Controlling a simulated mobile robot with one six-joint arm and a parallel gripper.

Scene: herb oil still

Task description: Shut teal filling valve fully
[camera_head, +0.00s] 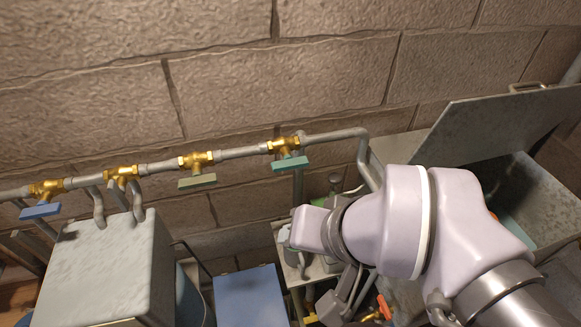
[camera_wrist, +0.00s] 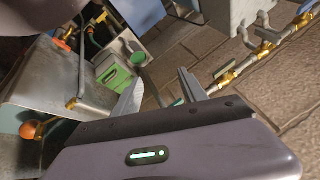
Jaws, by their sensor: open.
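The teal filling valve has a teal lever (camera_head: 290,164) below a brass body (camera_head: 284,146) on the wall pipe, in the head view. The lever looks roughly in line with the pipe. In the wrist view a small teal piece (camera_wrist: 178,102), likely this lever, shows beside the right finger; the rest is hidden by my gripper. My gripper (camera_wrist: 161,78) is open, its two grey fingers apart with nothing held between them. In the head view my arm covers the lower right, below and right of the valve, and my fingers cannot be made out clearly.
Along the pipe are an olive-handled valve (camera_head: 197,181), a blue-handled valve (camera_head: 40,212) and another brass valve (camera_head: 122,172). A grey tank (camera_head: 98,270) and a blue panel (camera_head: 250,295) stand below. An open metal lid (camera_head: 490,125) rises at right. A green box (camera_wrist: 116,82) sits below.

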